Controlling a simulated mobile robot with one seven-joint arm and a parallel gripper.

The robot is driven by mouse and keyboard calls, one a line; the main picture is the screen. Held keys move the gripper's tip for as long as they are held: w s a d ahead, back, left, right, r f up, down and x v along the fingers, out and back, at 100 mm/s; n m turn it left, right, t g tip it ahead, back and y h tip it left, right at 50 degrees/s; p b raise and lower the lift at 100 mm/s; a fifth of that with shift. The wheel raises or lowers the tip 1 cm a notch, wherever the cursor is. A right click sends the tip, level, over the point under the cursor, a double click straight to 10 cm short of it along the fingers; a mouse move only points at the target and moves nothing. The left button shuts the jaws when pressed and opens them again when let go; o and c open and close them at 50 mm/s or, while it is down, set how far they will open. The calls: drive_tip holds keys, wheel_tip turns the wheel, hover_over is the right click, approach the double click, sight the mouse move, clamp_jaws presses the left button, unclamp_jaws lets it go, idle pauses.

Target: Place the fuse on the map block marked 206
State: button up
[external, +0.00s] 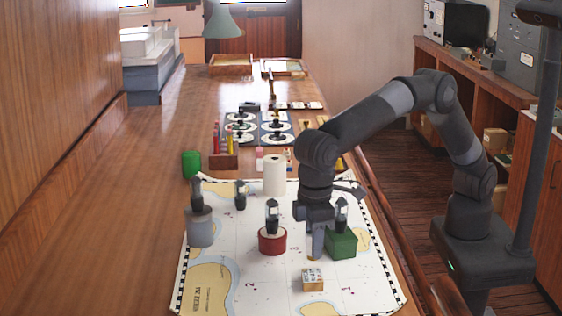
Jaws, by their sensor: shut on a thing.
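My gripper (316,228) points down over the right middle of the sea chart. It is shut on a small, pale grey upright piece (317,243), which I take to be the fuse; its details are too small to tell. A small tan block with a printed, map-like top (312,281) lies on the chart just below and in front of the gripper, apart from it. No number on it can be read from here. The block fits the map block, but I cannot confirm the 206 mark.
The chart (235,285) covers the near table. A red round base (272,242), green block (341,244) and grey cylinder (200,230) carry dark-topped pieces. A white roll (274,175) stands behind. The chart's front left is clear.

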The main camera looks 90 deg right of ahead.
drive_tip(key=shift+a+f, duration=0.1)
drive_tip(key=shift+f, duration=1.9)
drive_tip(key=shift+f, duration=0.1)
drive_tip(key=o, duration=1)
drive_tip(key=shift+c, duration=0.2)
wheel_tip(320, 180, up, 12)
drive_tip(key=shift+r, duration=0.1)
